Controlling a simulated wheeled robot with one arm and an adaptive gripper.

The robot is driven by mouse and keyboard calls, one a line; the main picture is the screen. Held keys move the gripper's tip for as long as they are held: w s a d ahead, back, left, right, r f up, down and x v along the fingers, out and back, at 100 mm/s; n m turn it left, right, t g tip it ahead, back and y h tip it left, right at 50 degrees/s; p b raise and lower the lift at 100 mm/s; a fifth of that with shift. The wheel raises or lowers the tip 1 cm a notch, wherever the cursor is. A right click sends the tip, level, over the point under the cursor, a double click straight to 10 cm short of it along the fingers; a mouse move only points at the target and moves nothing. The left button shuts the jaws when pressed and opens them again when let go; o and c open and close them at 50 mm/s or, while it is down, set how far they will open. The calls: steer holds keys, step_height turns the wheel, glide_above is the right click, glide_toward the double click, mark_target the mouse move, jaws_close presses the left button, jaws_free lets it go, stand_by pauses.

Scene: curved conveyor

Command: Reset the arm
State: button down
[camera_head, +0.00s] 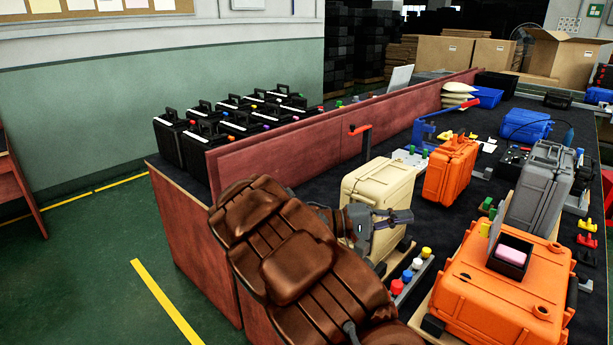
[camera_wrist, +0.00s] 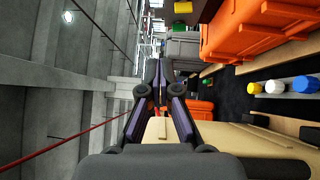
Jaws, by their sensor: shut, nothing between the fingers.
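My gripper (camera_head: 400,217) is in the head view at the end of my brown arm, which reaches in from the lower middle over the near edge of the conveyor table. Its fingers point right, in front of the cream case (camera_head: 378,196) and hiding part of it. In the wrist view my gripper (camera_wrist: 160,68) has its dark fingers close together, with nothing seen held between them. The cream case (camera_wrist: 215,140) also shows below the fingers there. I cannot tell whether the gripper touches the case.
Orange cases (camera_head: 452,170) (camera_head: 485,300) and a grey case (camera_head: 540,188) stand to the right. A red-handled lever (camera_head: 362,140) rises behind the cream case. Coloured knobs (camera_head: 407,276) are close below the gripper. Black cases (camera_head: 200,145) stand beyond the red divider (camera_head: 290,145). Green floor at left is clear.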

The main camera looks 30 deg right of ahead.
steer(key=shift+s, duration=0.1)
steer(key=s+a+t+y+p, duration=0.1)
steer(key=s+a+y+p, duration=0.1)
steer(key=s+a+y, duration=0.35)
steer(key=s+a+y+p, duration=0.2)
steer(key=s+a+y, duration=0.1)
steer(key=s, duration=0.6)
steer(key=s+a+f+n+t+y+p, duration=0.1)
steer(key=s+a+n+t+y, duration=0.1)
steer(key=a, duration=0.9)
steer(key=s+a+f+n+t+y+p, duration=0.1)
steer(key=s+a+y, duration=0.4)
steer(key=a, duration=0.6)
steer(key=n+t+y+p, duration=0.1)
steer(key=t, duration=0.1)
steer(key=shift+s+t+p, duration=0.15)
steer(key=shift+t+p, duration=0.15)
steer(key=shift+y, duration=0.25)
